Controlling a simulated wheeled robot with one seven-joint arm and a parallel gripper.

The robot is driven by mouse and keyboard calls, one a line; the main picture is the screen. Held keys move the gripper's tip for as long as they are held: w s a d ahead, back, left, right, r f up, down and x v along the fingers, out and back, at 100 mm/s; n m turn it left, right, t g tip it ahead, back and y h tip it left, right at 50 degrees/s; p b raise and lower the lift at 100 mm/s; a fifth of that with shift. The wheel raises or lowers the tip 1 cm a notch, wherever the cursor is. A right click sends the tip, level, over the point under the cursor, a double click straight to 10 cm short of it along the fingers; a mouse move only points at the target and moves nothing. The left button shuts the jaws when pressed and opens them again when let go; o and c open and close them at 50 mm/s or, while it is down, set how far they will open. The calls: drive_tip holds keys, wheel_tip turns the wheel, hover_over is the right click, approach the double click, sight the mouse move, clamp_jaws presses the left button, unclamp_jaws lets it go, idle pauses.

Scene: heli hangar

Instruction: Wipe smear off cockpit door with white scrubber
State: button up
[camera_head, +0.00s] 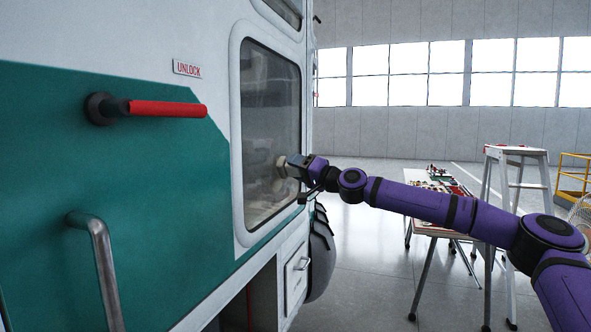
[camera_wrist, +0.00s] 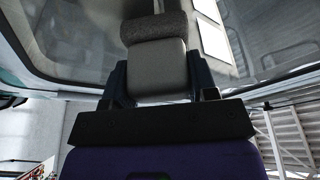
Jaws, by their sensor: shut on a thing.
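The cockpit door (camera_head: 236,150) has a tall window (camera_head: 270,110) in a white frame, on the helicopter's side. The lower glass looks hazy and brownish, but I cannot clearly make out the smear's edges. My gripper (camera_head: 293,167) is at the window's right side, shut on the white scrubber (camera_head: 281,168). In the wrist view, the scrubber (camera_wrist: 158,68) sits between the two dark fingers, with a rough grey pad (camera_wrist: 155,27) at its far end. The pad faces the glass and is at or very near it; I cannot tell if it touches.
A red handle (camera_head: 165,109) and a metal grab bar (camera_head: 98,262) stick out from the green and white body at left. A table (camera_head: 440,229) with small items and a stepladder (camera_head: 517,152) stand at right. The floor between is open.

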drive_tip(key=w, duration=0.1)
drive_tip(key=w+d, duration=0.1)
drive_tip(key=w, duration=0.1)
drive_tip(key=w+d, duration=0.1)
drive_tip(key=w, duration=0.1)
idle(0.6)
drive_tip(key=s+d, duration=0.2)
drive_tip(key=d, duration=0.3)
drive_tip(key=shift+d, duration=0.35)
drive_tip(key=shift+d, duration=0.2)
idle(0.3)
drive_tip(key=shift+s+d, duration=0.25)
drive_tip(key=shift+d, duration=0.4)
drive_tip(key=shift+s+d, duration=0.25)
drive_tip(key=shift+d, duration=0.35)
